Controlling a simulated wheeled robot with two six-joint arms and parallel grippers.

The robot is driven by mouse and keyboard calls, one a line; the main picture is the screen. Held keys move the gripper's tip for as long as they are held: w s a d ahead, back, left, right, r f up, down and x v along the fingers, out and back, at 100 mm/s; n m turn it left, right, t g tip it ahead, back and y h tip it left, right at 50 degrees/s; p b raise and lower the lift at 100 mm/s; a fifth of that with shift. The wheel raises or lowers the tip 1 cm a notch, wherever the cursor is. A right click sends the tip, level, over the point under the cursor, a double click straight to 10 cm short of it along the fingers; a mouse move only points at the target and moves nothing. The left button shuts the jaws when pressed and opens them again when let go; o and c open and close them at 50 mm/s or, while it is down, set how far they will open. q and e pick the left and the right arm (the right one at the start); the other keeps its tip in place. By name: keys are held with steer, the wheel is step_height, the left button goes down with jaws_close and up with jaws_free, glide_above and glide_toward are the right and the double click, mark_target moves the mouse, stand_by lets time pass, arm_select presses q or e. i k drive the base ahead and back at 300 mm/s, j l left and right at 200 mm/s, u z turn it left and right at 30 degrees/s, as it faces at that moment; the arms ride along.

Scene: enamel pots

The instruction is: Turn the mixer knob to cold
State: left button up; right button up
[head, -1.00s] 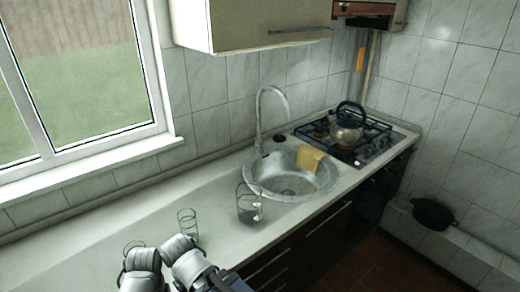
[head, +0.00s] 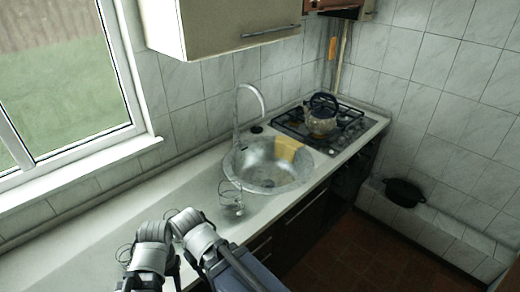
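The mixer is a tall grey gooseneck tap (head: 238,112) at the back left rim of the round metal sink (head: 240,170). Its spout curves over toward the right. The knob is too small at the tap's base for me to tell its position. My two arms rise at the bottom of the head view, left of the sink and apart from the tap. Only their rounded grey links show clearly; I see no gripper fingers.
A clear glass (head: 232,205) stands on the counter by the sink's front left. A yellow cloth (head: 286,148) hangs over the sink's right side. A kettle (head: 320,122) stands on the gas hob. A dark pot (head: 404,192) is at the lower right.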

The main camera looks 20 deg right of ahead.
mark_target(238, 145)
steer(key=i+l+z, duration=0.1)
steer(key=l+z, duration=0.25)
steer(key=i+l+z, duration=0.1)
steer(key=z, duration=0.25)
steer(key=i+l+z, duration=0.15)
steer(key=i+l, duration=0.25)
steer(key=l, duration=0.25)
steer(key=i+l+z, duration=0.15)
steer(key=i+l, duration=0.3)
steer(key=l, duration=0.1)
